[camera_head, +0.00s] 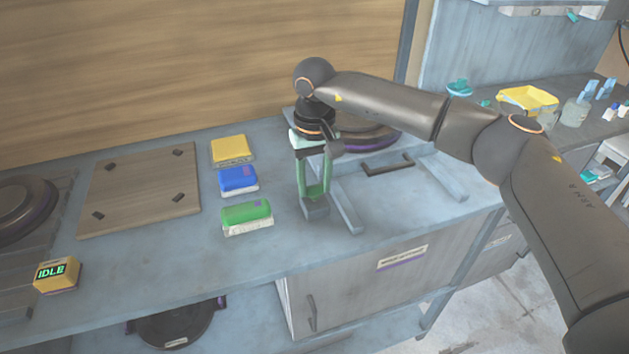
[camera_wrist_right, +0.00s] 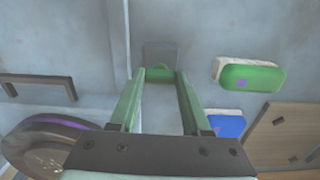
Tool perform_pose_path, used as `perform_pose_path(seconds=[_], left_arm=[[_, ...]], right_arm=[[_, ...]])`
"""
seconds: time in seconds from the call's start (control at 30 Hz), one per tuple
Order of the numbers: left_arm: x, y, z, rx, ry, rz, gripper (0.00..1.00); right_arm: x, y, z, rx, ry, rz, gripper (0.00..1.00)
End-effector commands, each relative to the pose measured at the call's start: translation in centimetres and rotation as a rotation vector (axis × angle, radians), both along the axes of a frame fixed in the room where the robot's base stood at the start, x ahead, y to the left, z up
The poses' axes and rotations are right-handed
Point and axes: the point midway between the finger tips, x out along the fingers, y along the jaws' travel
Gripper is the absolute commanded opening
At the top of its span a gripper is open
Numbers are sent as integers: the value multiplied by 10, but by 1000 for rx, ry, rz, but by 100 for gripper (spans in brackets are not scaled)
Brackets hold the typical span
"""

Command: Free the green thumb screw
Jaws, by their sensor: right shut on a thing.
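My right gripper (camera_head: 314,190) reaches down over the bench with its two green fingers. In the right wrist view, the fingertips (camera_wrist_right: 161,76) are closed on the sides of a small green piece with a rounded top, which I take to be the green thumb screw (camera_wrist_right: 160,71). A grey block (camera_head: 316,209) is right at the fingertips and also shows just beyond the green piece in the wrist view (camera_wrist_right: 160,50). Whether the screw is seated in the block or clear of it I cannot tell. In the head view the fingers hide the screw. My left gripper is not in view.
Green (camera_head: 246,217), blue (camera_head: 238,180) and yellow (camera_head: 232,149) blocks lie left of the gripper. A wooden board (camera_head: 140,190) lies farther left, near a yellow "IDLE" display box (camera_head: 56,275). A round plate device (camera_head: 365,137) on grey rails and a dark handle (camera_head: 387,164) are behind and right.

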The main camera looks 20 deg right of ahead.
Motion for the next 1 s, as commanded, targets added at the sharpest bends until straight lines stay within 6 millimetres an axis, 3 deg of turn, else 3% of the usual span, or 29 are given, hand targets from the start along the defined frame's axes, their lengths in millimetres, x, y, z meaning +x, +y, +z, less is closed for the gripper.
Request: perform_pose_path(seconds=[0.6,0.63,0.9,1.0], left_arm=[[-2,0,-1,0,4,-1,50],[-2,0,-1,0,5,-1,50],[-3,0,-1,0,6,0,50],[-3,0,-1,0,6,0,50]], right_arm=[[0,0,2,1,-3,47,0],[0,0,2,1,-3,47,49],[0,0,1,0,-1,45,78],[0,0,0,0,-1,45,78]])
